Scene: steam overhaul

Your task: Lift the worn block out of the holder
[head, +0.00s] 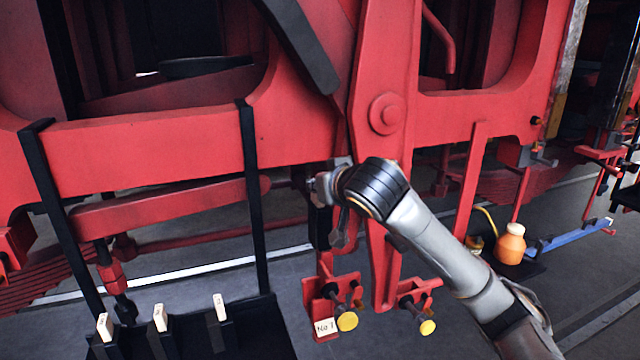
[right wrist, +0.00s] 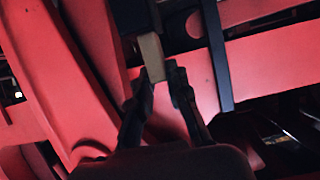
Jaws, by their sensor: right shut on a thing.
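My right gripper (head: 340,232) hangs beside the red hanger, above the red bracket labelled No 1 (head: 325,326). In the right wrist view its fingertips (right wrist: 164,76) are shut on a narrow tan-grey block (right wrist: 152,52), which I take for the worn block. The block's far end meets a dark part (right wrist: 130,16), perhaps the holder. I cannot tell whether the block still sits inside it. In the head view the block is too small and hidden to make out. My left gripper is in neither view.
A black tray (head: 240,335) hangs by black straps (head: 252,200) from the red frame (head: 180,145), with several pale-tipped pieces (head: 160,317) standing in it. Yellow-ended pins (head: 347,321) stick out of the brackets. An orange bottle (head: 510,245) stands at right.

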